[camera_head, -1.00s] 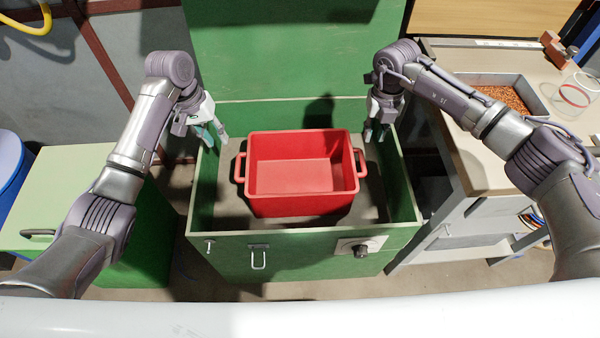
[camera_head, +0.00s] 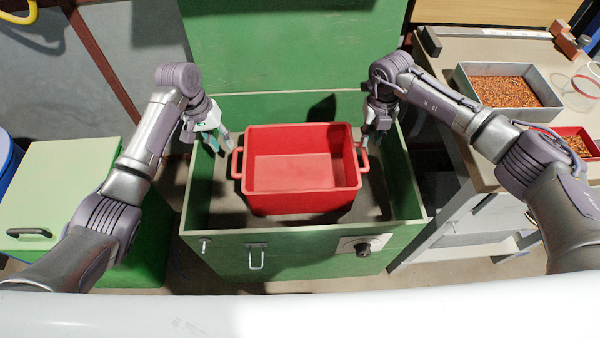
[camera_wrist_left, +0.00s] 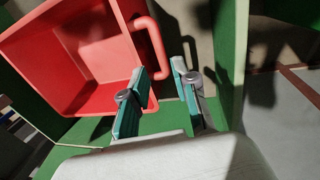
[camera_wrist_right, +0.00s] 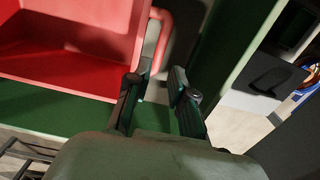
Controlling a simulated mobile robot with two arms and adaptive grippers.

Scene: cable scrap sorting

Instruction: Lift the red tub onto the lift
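The red tub (camera_head: 300,203) sits upright and empty inside the open green chest (camera_head: 225,238), with a loop handle at its left and right ends. My left gripper (camera_head: 226,143) is open just above and outside the left handle (camera_head: 237,163). In the left wrist view the two fingers (camera_wrist_left: 160,92) are apart and the tub's handle (camera_wrist_left: 153,47) lies ahead of them, not gripped. My right gripper (camera_head: 373,143) is open beside the right handle (camera_head: 363,158). In the right wrist view its fingers (camera_wrist_right: 158,88) are apart near the handle (camera_wrist_right: 163,42); contact cannot be told. No lift is identifiable.
The chest's lid (camera_head: 285,45) stands open behind the tub. A bench (camera_head: 455,48) at right holds a grey tray of copper granules (camera_head: 505,92) and a small red tray (camera_head: 577,141). A green cabinet (camera_head: 60,185) stands at left.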

